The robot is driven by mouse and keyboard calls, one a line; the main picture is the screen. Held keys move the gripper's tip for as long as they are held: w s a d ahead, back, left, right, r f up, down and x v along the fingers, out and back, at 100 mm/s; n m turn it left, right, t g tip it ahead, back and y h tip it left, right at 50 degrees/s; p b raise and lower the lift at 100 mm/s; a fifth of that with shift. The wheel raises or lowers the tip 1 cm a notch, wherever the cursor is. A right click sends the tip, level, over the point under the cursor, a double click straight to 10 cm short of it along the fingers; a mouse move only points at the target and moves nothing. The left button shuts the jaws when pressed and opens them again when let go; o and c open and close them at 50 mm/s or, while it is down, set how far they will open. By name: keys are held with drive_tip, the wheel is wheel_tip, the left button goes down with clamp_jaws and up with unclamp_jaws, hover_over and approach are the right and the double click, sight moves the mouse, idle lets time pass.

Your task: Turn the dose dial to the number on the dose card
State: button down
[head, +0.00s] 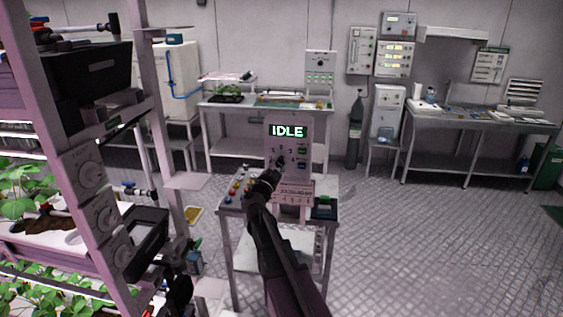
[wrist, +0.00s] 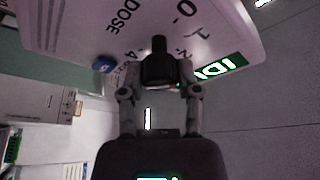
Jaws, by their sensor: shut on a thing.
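The dosing panel (head: 306,140) stands upright on a small cart, with a green lit display (head: 287,131) reading IDLE. In the wrist view the panel (wrist: 75,25) shows the word DOSE and printed numbers, including 0, around the dial. The dark dose dial (wrist: 158,47) is between the fingers of my gripper (wrist: 158,80), which is shut on it. The dial's pointer cannot be made out. I cannot make out a readable dose card.
The cart top (head: 229,208) carries several coloured knobs or caps at left and a dark green box (head: 324,207) at right. A plant rack (head: 95,190) stands close on the left. A blue button (wrist: 104,64) is beside the dial. The floor at right is clear.

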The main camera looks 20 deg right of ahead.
drive_tip(key=shift+s+m, duration=0.2)
drive_tip(key=shift+m, duration=0.6)
drive_tip(key=shift+f+g, duration=0.1)
drive_tip(key=shift+g, duration=0.3)
drive_tip(key=shift+c, duration=1.6)
unclamp_jaws()
drive_tip(key=shift+s, duration=0.1)
drive_tip(key=shift+w, duration=0.2)
